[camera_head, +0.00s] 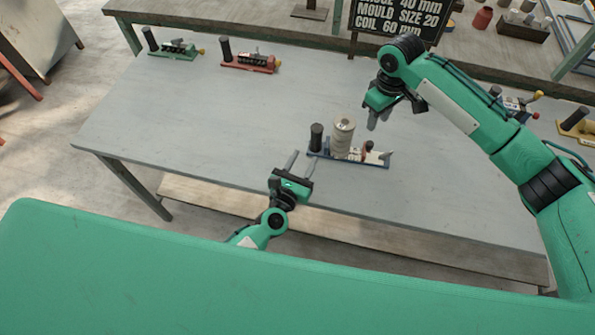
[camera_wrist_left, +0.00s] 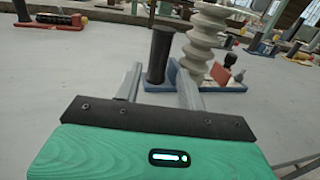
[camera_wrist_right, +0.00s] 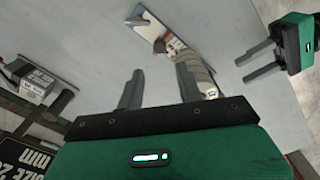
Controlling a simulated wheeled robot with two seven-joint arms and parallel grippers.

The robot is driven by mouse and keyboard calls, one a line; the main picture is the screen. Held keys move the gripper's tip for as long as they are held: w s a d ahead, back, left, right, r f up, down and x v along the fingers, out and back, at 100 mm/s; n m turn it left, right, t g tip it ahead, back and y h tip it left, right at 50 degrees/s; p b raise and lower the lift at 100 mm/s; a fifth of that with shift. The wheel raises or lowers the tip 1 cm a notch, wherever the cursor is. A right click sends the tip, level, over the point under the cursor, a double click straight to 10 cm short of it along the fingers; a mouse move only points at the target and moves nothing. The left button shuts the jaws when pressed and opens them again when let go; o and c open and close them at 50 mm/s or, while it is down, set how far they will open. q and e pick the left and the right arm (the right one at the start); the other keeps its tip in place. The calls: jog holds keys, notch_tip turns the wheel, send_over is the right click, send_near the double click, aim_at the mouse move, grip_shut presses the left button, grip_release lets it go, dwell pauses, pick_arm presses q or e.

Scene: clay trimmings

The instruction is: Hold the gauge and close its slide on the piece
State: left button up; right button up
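The gauge with the blue base (camera_head: 372,162) stands near the table's front edge, its upright black handle (camera_head: 315,138) at the left end. A beige ribbed piece (camera_head: 342,138) stands upright on it beside the handle. A red-and-white slide part (camera_head: 372,154) with a dark knob sits right of the piece, apparently apart from it. My left gripper (camera_head: 299,162) is open and empty, just short of the handle; in the left wrist view the handle (camera_wrist_left: 160,55) shows between and beyond its fingers. My right gripper (camera_head: 378,118) is open and empty, above and behind the gauge, pointing down.
A green-based gauge (camera_head: 175,55) and a red-based gauge (camera_head: 250,66) stand at the table's back left. A blue one (camera_head: 515,105) and a yellow one (camera_head: 577,126) stand at the right. A black sign (camera_head: 398,22) stands at the back.

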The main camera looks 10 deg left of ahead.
aim_at(314, 140)
pick_arm(q)
jog(key=x, duration=0.9)
jog(key=shift+w+d, duration=0.1)
jog(key=shift+w, duration=0.25)
